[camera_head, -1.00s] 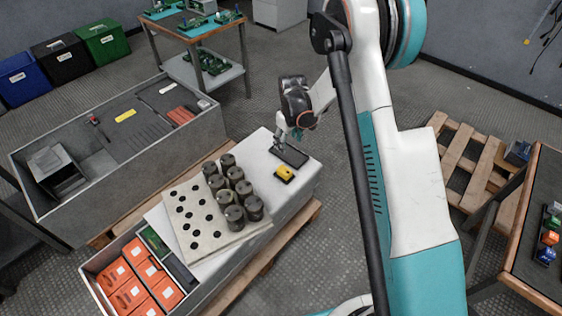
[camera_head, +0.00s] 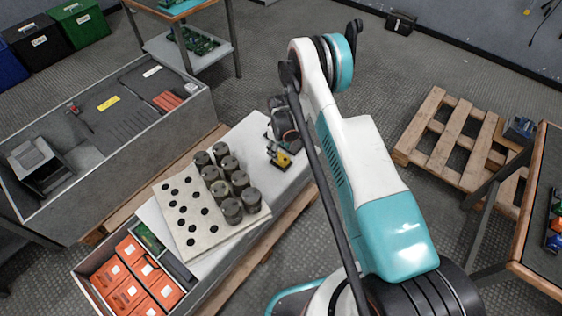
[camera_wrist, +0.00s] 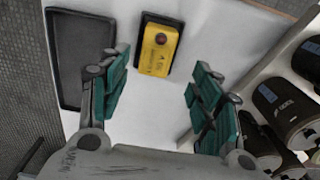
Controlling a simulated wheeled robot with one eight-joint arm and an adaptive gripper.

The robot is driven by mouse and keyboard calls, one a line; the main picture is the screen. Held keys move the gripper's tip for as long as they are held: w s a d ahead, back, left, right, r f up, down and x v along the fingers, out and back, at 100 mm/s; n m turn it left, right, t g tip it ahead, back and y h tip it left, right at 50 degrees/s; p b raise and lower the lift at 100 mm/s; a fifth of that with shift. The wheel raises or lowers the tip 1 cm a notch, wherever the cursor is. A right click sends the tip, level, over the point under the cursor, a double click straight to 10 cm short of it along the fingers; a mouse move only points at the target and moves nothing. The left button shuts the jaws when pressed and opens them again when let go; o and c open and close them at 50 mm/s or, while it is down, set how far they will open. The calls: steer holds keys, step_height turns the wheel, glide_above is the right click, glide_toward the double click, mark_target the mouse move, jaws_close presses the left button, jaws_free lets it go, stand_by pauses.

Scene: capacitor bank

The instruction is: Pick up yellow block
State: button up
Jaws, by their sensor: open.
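The yellow block (camera_wrist: 158,52) lies on the white tabletop (camera_wrist: 150,115), on a thin dark base, with a reddish-brown round spot on top. In the head view the yellow block (camera_head: 283,160) shows just below my gripper (camera_head: 278,150), partly hidden by it. In the wrist view my gripper (camera_wrist: 160,95) is open, with its teal-padded fingers wide apart and nothing between them. The block is beyond the fingertips, between their lines, nearer the left finger.
A dark shallow tray (camera_wrist: 80,60) lies left of the block in the wrist view. Several dark cylinders (camera_head: 232,180) stand at a perforated pale board (camera_head: 180,238) on the same table. A grey bin with orange boxes (camera_head: 128,290) is in front.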

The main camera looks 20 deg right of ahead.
mark_target(281, 157)
steer(key=shift+d+f+b, duration=0.2)
steer(key=shift+f+b, duration=0.6)
steer(key=shift+f, duration=0.9)
steer(key=shift+d+f+b, duration=0.15)
steer(key=shift+f+b, duration=0.6)
steer(key=shift+f, duration=0.95)
steer(key=shift+r, duration=0.1)
steer(key=shift+c, duration=0.3)
steer(key=c, duration=1.2)
